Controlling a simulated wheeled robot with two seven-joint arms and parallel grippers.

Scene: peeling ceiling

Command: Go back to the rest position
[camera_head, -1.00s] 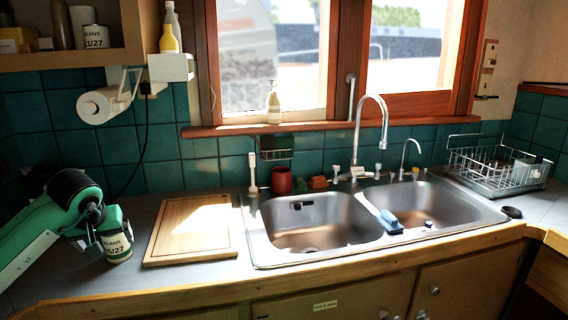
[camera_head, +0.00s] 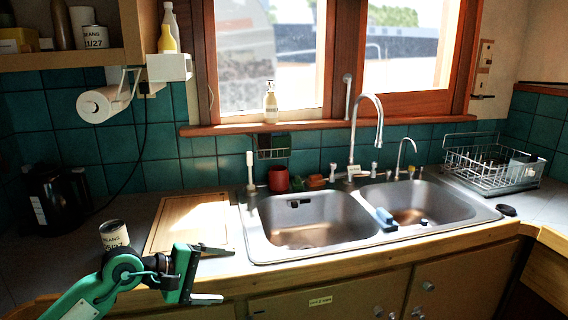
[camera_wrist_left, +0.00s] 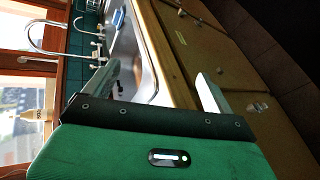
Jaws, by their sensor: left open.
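My left gripper (camera_head: 208,274) is open and empty in the head view, in front of the wooden cutting board near the counter's front edge. Its two fingers point to the right, one over the board's near edge and one lower. In the left wrist view its fingers (camera_wrist_left: 160,85) are spread with nothing between them. My right gripper does not show.
The cutting board (camera_head: 172,231) lies left of the double steel sink (camera_head: 300,205). A dark kettle (camera_head: 55,197) stands at the left by the tiles. A red cup (camera_head: 278,178) and a faucet (camera_head: 367,100) are behind the sink. A wire dish rack (camera_head: 492,170) stands at the right.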

